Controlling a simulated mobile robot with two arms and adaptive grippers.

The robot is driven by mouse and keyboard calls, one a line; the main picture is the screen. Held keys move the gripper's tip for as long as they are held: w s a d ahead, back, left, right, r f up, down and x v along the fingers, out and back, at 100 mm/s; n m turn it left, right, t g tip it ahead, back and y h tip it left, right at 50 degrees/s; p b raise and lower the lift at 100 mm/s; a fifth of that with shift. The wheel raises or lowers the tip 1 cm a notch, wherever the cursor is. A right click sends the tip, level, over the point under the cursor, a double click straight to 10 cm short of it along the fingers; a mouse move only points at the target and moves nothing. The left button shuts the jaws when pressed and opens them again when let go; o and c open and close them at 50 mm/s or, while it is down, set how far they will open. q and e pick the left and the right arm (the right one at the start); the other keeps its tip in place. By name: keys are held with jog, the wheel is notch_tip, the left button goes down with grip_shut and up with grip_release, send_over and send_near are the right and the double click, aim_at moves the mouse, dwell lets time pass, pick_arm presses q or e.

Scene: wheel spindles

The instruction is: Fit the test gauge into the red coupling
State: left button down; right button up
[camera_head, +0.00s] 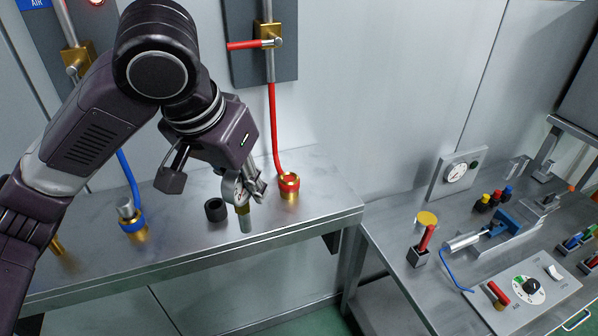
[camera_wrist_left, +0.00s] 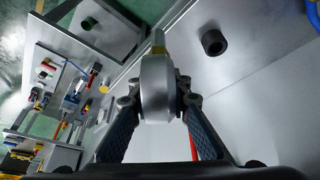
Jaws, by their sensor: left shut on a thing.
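The test gauge (camera_head: 231,188) has a round silver body with a brass collar and a pale stem pointing down. My left gripper (camera_head: 247,188) is shut on it and holds it above the metal bench, just left of the red coupling. In the left wrist view the gauge (camera_wrist_left: 158,88) sits between the two fingers of the left gripper (camera_wrist_left: 158,105). The red coupling (camera_head: 289,185) is a brass fitting with a red ring, upright on the bench, joined to a red hose. The gauge's stem is apart from the coupling. My right gripper is in neither view.
A black ring-shaped cap (camera_head: 216,210) stands on the bench left of the gauge; it also shows in the wrist view (camera_wrist_left: 213,42). A blue-ringed coupling (camera_head: 132,224) with a blue hose stands farther left. A lower table (camera_head: 395,240) with instruments is at the right.

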pick_arm(q)
jog(key=w+d+p, duration=0.1)
jog(key=w+d, duration=0.1)
jog(key=w, duration=0.3)
jog(key=w+d+p, duration=0.2)
jog(key=w+d, duration=0.1)
jog(key=w, duration=0.1)
jog(key=w+d+p, duration=0.1)
jog(key=w+d, duration=0.1)
jog(key=w, duration=0.3)
jog(key=shift+w+d, duration=0.25)
jog(key=shift+w, duration=0.1)
notch_tip(320, 180, down, 3)
jog(key=shift+r+p, duration=0.1)
jog(key=shift+p, duration=0.75)
jog(key=shift+f, duration=0.35)
jog(key=shift+f, duration=0.15)
jog(key=c, duration=1.8)
grip_release()
